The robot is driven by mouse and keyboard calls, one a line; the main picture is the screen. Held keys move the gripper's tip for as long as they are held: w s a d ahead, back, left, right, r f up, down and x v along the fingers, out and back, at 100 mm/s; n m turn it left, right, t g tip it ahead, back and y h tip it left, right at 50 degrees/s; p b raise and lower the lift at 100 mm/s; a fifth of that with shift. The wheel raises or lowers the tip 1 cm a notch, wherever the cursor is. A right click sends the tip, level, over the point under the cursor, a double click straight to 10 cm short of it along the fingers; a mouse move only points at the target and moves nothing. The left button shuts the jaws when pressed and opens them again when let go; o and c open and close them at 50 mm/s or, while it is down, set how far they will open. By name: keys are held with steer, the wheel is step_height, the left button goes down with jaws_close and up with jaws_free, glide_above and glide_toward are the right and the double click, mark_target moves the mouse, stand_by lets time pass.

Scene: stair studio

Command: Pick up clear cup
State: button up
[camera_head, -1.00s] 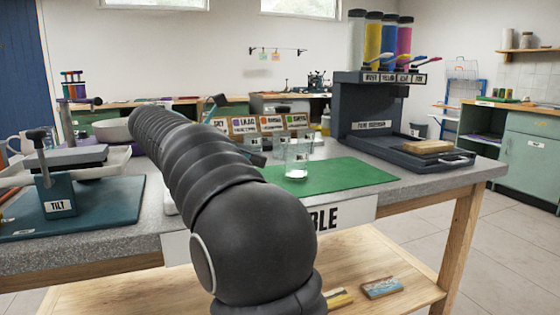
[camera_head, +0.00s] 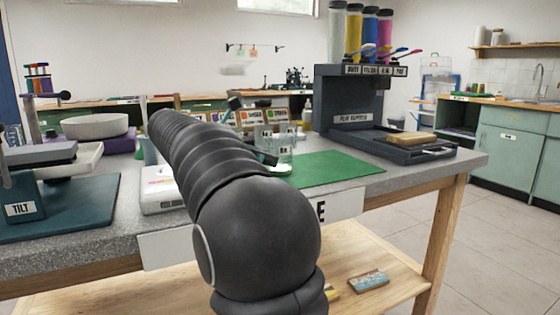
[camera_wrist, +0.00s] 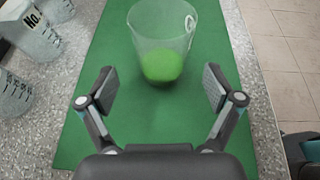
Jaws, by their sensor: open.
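The clear cup (camera_wrist: 162,32) stands on the green mat (camera_wrist: 105,140) in the wrist view, see-through, with a white mark on its side and green showing through its base. My gripper (camera_wrist: 158,88) is open, its two fingers apart with the cup just beyond and between them, not touching. In the head view clear ware (camera_head: 279,155) shows at the left end of the green mat (camera_head: 335,170), partly behind my arm. My fingers are mostly hidden there by the arm.
Other clear containers with markings (camera_wrist: 30,28) stand left of the mat. A dark dispenser (camera_head: 350,105) with coloured tubes stands at the back right. A tilt stand (camera_head: 25,195) and a white device (camera_head: 160,190) are at the left. The right part of the mat is clear.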

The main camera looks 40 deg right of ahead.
steer(key=x, duration=0.2)
steer(key=b+x, duration=0.1)
steer(key=x, duration=0.1)
steer(key=shift+s+d, duration=0.25)
steer(key=shift+d, duration=0.05)
steer(key=shift+c, duration=0.3)
steer(key=c, duration=1.2)
